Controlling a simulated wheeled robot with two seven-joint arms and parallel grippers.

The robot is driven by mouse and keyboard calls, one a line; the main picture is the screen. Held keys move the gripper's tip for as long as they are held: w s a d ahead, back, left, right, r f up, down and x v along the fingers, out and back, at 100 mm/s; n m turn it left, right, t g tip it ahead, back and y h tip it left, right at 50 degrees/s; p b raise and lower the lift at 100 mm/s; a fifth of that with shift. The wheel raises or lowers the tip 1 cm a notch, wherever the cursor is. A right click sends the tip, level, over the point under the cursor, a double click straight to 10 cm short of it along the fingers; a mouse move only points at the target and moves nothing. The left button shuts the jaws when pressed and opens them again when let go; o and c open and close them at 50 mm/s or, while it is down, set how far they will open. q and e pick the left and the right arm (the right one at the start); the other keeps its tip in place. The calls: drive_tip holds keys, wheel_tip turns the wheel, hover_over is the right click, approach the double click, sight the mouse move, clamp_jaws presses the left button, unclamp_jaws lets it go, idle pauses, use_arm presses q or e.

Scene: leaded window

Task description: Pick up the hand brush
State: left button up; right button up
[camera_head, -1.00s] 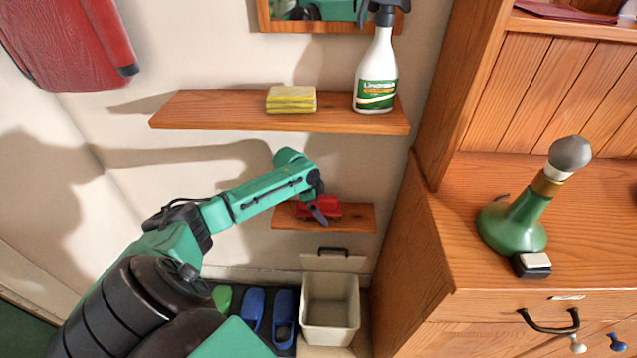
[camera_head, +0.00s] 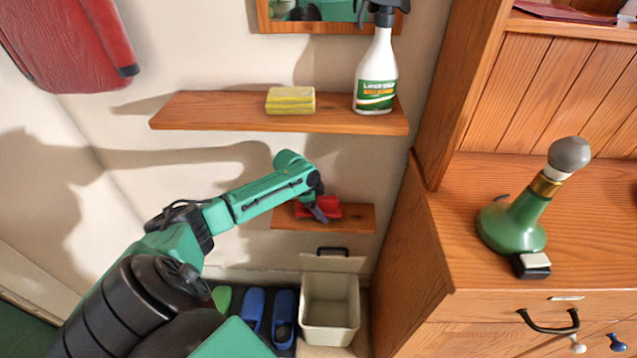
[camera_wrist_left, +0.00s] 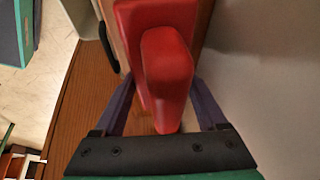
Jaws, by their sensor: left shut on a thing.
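The red hand brush (camera_head: 330,208) is at the small lower wall shelf (camera_head: 348,223), partly hidden by my left gripper (camera_head: 322,210) in the head view. In the left wrist view, the brush (camera_wrist_left: 166,75) shows its rounded red handle pointing toward my palm. The two dark fingers of my left gripper (camera_wrist_left: 163,112) lie on either side of the handle, shut on it. I cannot tell whether the brush still touches the shelf. My right gripper is not in view.
Above is a longer shelf (camera_head: 220,112) with a yellow sponge (camera_head: 290,100) and a spray bottle (camera_head: 376,75). Below stand a cream bin (camera_head: 330,308) and blue slippers (camera_head: 284,315). A wooden cabinet (camera_head: 405,260) closes off the right, with a green lamp (camera_head: 512,228) on it.

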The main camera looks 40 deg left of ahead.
sight(326, 200)
use_arm(q)
drive_tip(key=shift+r, duration=0.2)
drive_tip(key=r, duration=0.4)
drive_tip(key=s+r, duration=0.1)
drive_tip(key=r, duration=0.2)
drive_tip(key=shift+s+d, duration=0.1)
drive_tip(key=shift+d, duration=0.25)
drive_tip(key=s+d+p, duration=0.5)
drive_tip(key=s+d, duration=0.6)
drive_tip(key=s, duration=0.3)
drive_tip(key=shift+s+d, duration=0.2)
drive_tip(key=shift+s, duration=0.15)
